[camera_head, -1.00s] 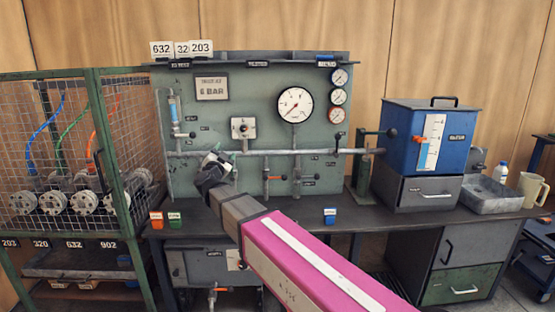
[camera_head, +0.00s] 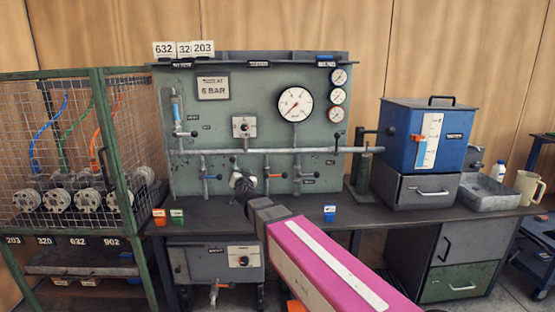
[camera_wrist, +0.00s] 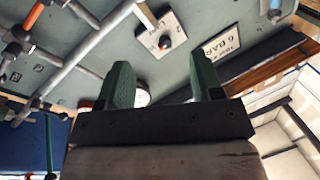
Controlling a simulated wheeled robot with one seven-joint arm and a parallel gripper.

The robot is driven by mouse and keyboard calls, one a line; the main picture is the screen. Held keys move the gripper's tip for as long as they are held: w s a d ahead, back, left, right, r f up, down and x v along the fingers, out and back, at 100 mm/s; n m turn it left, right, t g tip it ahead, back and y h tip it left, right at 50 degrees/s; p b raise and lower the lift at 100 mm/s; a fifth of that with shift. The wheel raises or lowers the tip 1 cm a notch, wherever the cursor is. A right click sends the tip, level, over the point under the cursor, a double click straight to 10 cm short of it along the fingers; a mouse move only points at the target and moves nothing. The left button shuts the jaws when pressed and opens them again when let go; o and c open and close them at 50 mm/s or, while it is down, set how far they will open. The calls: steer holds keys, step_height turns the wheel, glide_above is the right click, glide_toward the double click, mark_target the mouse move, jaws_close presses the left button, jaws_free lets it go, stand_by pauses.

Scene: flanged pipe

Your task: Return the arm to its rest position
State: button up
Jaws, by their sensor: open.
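My gripper (camera_head: 240,180) is in front of the lower part of the green-grey test panel (camera_head: 225,125), below the horizontal pipe (camera_head: 225,152) and above the bench top. In the wrist view my gripper (camera_wrist: 160,85) has two green fingers set wide apart, with nothing between them. The panel (camera_wrist: 90,80) fills the upper part of that view, tilted, with a switch plate (camera_wrist: 160,40) and the bar sign (camera_wrist: 225,42) beyond the fingers. In the head view the fingers are small and their gap is hard to make out. My pink arm reaches in from the lower right.
A green mesh cage (camera_head: 95,150) with flanged parts stands at the left. A blue tank (camera_head: 425,135) stands on the bench at the right, near a grey tray (camera_head: 490,193) and a jug (camera_head: 530,186). Small orange (camera_head: 159,217), green (camera_head: 177,216) and blue (camera_head: 329,213) boxes sit along the bench front.

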steer(key=s+d+f+n+g, duration=0.25)
steer(key=d+f+g, duration=0.25)
steer(key=d+f, duration=0.3)
steer(key=s+d+f+n+g, duration=0.1)
steer(key=s+d+f+g, duration=0.25)
steer(key=d+f, duration=0.55)
steer(key=s+d+f+m+g+h, duration=0.2)
steer(key=s+d+f+g+h, duration=0.3)
steer(key=s+d+f+g, duration=0.5)
steer(key=s+d+f, duration=0.3)
steer(key=s+d, duration=0.3)
steer(key=d, duration=0.1)
steer(key=shift+s+f, duration=0.2)
steer(key=shift+s, duration=0.15)
